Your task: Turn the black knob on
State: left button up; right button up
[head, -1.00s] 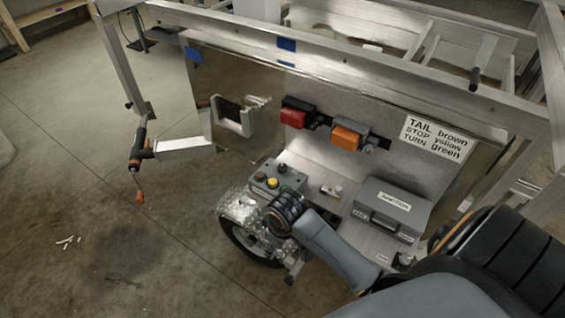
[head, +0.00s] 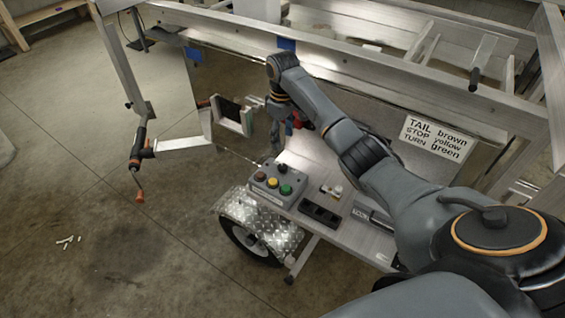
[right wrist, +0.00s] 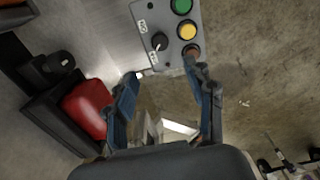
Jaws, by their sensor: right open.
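The black knob (head: 282,169) stands on top of a grey control box (head: 262,194), behind its coloured buttons. In the right wrist view the knob (right wrist: 159,41) sits between two small white labels, too small to read surely. My right gripper (head: 281,150) hangs fingers-down just behind the box, near the knob. In the right wrist view its two blue fingers (right wrist: 165,76) are spread and empty, with the knob just beyond the fingertips and apart from them. My left gripper is not in view.
Red, yellow (head: 272,182) and green (head: 286,189) buttons sit beside the knob. A red lamp (right wrist: 87,108) is close to one finger in the wrist view. Trailer rails (head: 370,80) run above, and my arm hides part of the panel.

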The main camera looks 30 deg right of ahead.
aim_at(282, 166)
notch_tip(282, 166, down, 12)
jog(key=shift+f, duration=0.1)
dwell(0.4)
grip_shut()
